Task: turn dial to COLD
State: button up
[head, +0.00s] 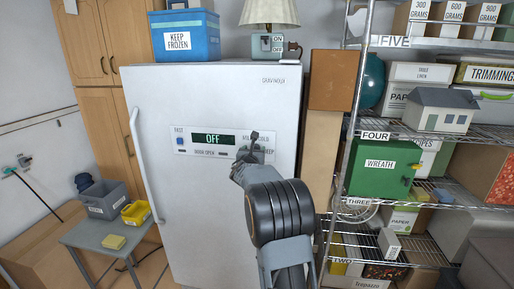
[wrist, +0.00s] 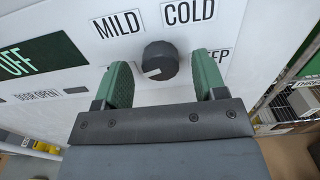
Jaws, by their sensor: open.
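The dial (wrist: 161,60) is a dark round knob on the white freezer front (head: 215,95). Its white mark points to the lower left, toward the OFF side. The COLD label (wrist: 188,12) is above it to the right, and the MILD label (wrist: 117,24) is above it to the left. The display (head: 213,139) reads OFF. My gripper (wrist: 162,66) is open, its green fingers on either side of the dial in the wrist view, with visible gaps and no contact seen. In the head view my gripper (head: 254,146) covers the dial.
A partly hidden label, ending in EEP (wrist: 218,55), lies behind my right finger. The freezer handle (head: 145,165) is at the left. Wire shelving (head: 350,130) and a tall cardboard box (head: 325,130) stand to the right. A small table (head: 95,235) stands front left.

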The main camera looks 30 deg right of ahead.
jog(key=shift+w+d, duration=0.3)
jog(key=shift+c, duration=0.5)
